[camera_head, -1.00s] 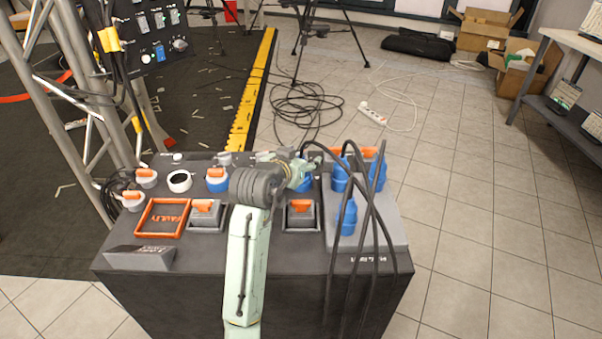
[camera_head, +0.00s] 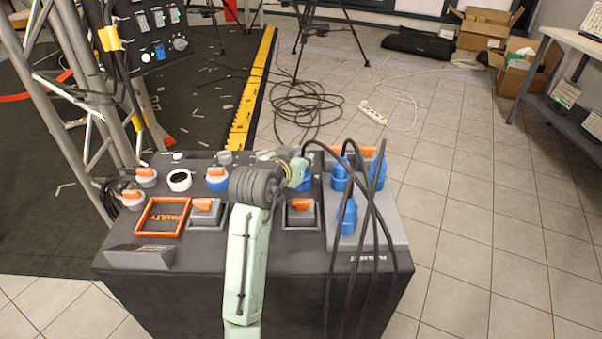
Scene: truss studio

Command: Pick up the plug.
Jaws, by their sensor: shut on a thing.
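My gripper (camera_head: 298,172) is at the back middle of the black console, partly hidden by my own arm. It is shut on a blue plug (camera_head: 307,184), of which a small part shows below and beside the fingers. A black cable (camera_head: 322,146) arches from the plug over to the right. I cannot tell whether the plug is clear of the surface beneath it. More blue plugs stand on the grey panel at the right: one at the back left (camera_head: 339,181), one at the back right (camera_head: 377,180) and one nearer the front (camera_head: 347,219).
The black console (camera_head: 200,258) carries an orange-framed tray (camera_head: 161,216) marked FAULTY, grey sockets with orange lids (camera_head: 300,215) and round connectors at the left. Cables hang over its front right edge. A metal truss (camera_head: 68,110) rises at the left.

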